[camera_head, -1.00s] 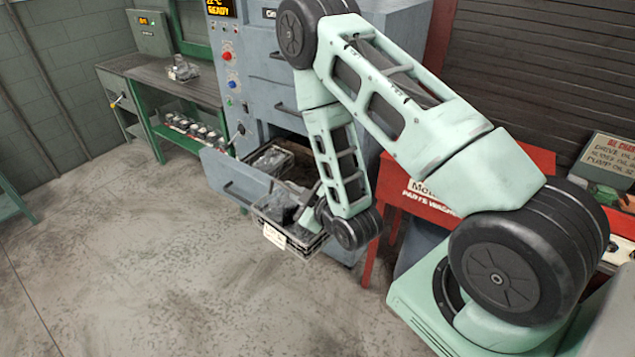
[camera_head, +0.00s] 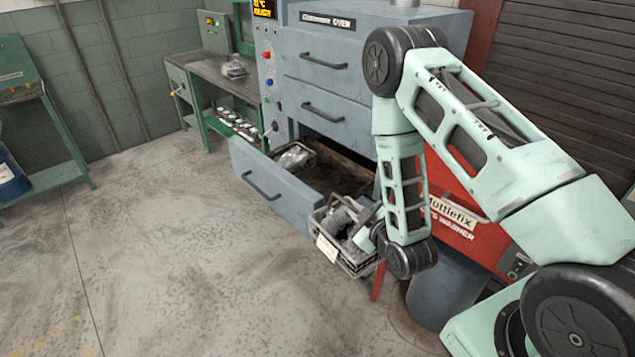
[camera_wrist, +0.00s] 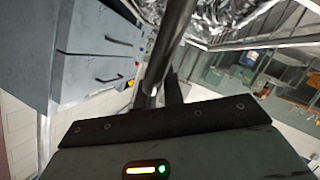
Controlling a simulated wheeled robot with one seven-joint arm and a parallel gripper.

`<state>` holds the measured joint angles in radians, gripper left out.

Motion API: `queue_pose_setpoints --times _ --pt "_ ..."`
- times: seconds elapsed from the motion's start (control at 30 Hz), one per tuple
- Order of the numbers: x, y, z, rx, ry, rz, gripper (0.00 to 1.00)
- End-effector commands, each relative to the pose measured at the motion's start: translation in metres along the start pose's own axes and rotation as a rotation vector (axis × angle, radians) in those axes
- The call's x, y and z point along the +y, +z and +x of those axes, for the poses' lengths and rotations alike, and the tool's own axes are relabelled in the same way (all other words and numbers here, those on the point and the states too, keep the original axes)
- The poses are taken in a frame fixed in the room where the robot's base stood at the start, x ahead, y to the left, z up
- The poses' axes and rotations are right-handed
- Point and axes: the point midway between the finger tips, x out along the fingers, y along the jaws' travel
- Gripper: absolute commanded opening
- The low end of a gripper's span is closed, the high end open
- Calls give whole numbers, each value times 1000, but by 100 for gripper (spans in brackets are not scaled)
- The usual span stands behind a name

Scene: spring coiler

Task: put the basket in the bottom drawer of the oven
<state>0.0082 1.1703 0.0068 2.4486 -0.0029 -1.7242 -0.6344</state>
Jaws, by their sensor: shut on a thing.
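The grey oven (camera_head: 325,58) stands at the back, with its bottom drawer (camera_head: 268,188) pulled open. The basket (camera_head: 352,262), a wire one with grey contents and a white tag, is in the air at the drawer's right front corner. From this view I cannot tell whether it touches the drawer. My gripper (camera_head: 368,218) is at the basket's right side, its fingers partly hidden by my wrist. In the wrist view my gripper (camera_wrist: 160,92) is shut on the basket's dark bar-like handle (camera_wrist: 178,30). Shiny wrapped contents and the basket's wire rim (camera_wrist: 265,42) show beyond.
Another basket with wrapped contents (camera_head: 295,157) sits in the left rear of the drawer; the drawer floor (camera_head: 335,178) right of it is bare. A red parts washer (camera_head: 455,210) and a grey bin (camera_head: 447,290) stand close on the right. The floor in front is clear.

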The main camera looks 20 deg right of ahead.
Motion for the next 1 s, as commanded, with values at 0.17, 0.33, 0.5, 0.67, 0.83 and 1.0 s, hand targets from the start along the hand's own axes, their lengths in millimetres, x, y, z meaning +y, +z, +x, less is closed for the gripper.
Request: queue_pose_setpoints --times 0.17,0.33,0.5,0.67,0.83,1.0 --pt "-16 21 16 3 1 0 0" --pt "-36 49 34 3 0 0 0" --pt "-66 89 57 4 -2 -3 0" --pt "-90 123 77 4 -3 -5 0" --pt "-106 146 89 4 -4 -6 0" --pt "-123 169 100 4 -4 -7 0"
